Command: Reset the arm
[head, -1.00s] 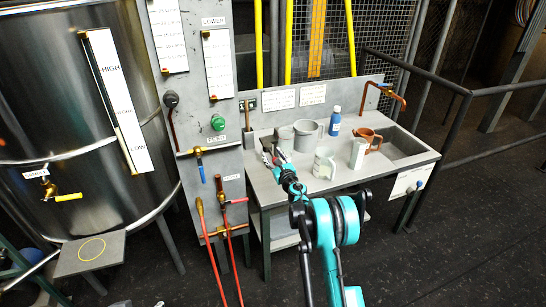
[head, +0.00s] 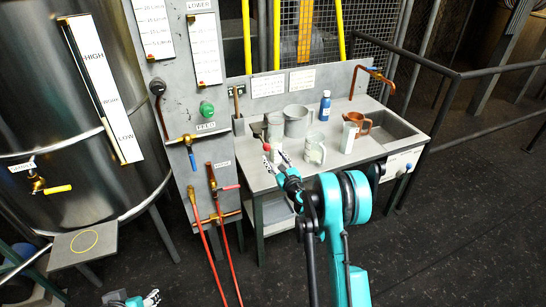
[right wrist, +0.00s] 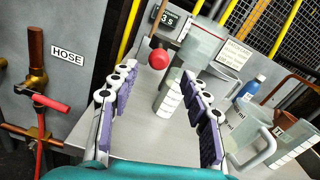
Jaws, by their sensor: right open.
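My right gripper (head: 276,158) is over the front left of the grey bench (head: 262,182). In the right wrist view its two purple-padded fingers (right wrist: 157,74) stand apart with nothing held between them. A red ball-ended rod (right wrist: 159,58) and a white-banded cylinder (right wrist: 168,98) show beyond the gap, apart from the fingers. A clear jug (head: 315,149) stands to the right of the gripper. Part of my left gripper (head: 150,299) shows at the bottom edge of the head view, too cut off to tell its jaws.
Left are a panel with valves and red hoses (head: 208,245), and a steel tank (head: 90,190). Floor at right is clear.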

